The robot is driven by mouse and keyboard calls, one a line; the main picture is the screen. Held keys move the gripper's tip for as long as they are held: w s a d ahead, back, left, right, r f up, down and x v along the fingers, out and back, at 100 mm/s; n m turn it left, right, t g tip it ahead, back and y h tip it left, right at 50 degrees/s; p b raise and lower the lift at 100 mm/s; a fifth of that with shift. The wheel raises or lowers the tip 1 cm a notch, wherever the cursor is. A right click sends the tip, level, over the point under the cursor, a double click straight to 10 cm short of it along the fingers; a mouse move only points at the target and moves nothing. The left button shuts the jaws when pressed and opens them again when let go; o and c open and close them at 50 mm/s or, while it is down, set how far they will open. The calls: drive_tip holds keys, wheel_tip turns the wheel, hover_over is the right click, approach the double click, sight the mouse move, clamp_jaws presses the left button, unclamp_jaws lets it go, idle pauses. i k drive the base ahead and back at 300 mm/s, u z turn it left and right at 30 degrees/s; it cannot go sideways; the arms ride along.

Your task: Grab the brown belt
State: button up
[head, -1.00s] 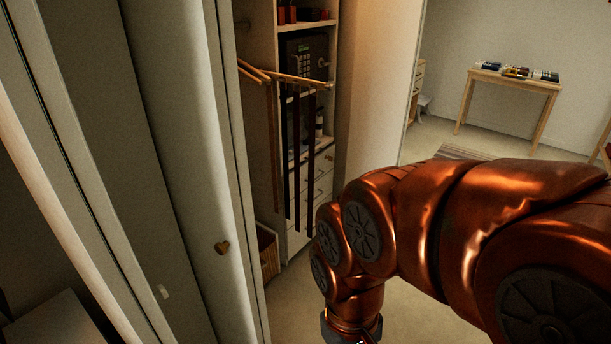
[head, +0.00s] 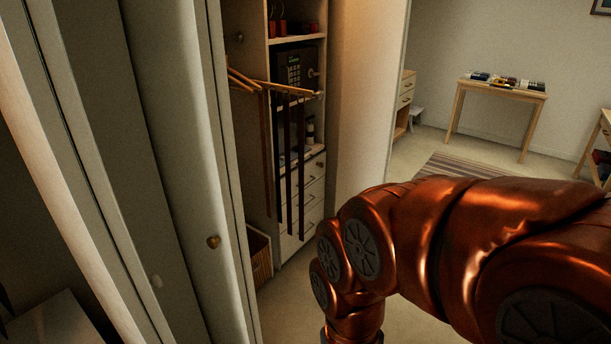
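Several long belts hang from a wooden hanger (head: 275,88) in the open wardrobe. The leftmost is a brown belt (head: 267,150), lighter and redder than the others. Beside it, on its right, hang dark belts (head: 289,170), nearly black in this light. Their lower ends hang free in front of the drawers. My orange arm fills the lower right. Its wrist runs off the bottom edge, so my gripper is out of the picture, and I cannot see its fingers or what they hold.
A white wardrobe door with a round knob (head: 214,242) stands close on the left. Behind the belts are a safe (head: 293,70), shelves and white drawers (head: 312,190). A wicker basket (head: 259,258) sits low inside. A side table (head: 500,92) stands far right; floor between is open.

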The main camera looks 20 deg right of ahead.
sight(300, 113)
drive_tip(key=u, duration=0.05)
drive_tip(key=k, duration=0.95)
drive_tip(key=z, duration=0.85)
drive_tip(key=i, duration=1.65)
drive_tip(key=u, duration=0.75)
drive_tip(key=i, duration=0.65)
drive_tip(key=u, duration=0.6)
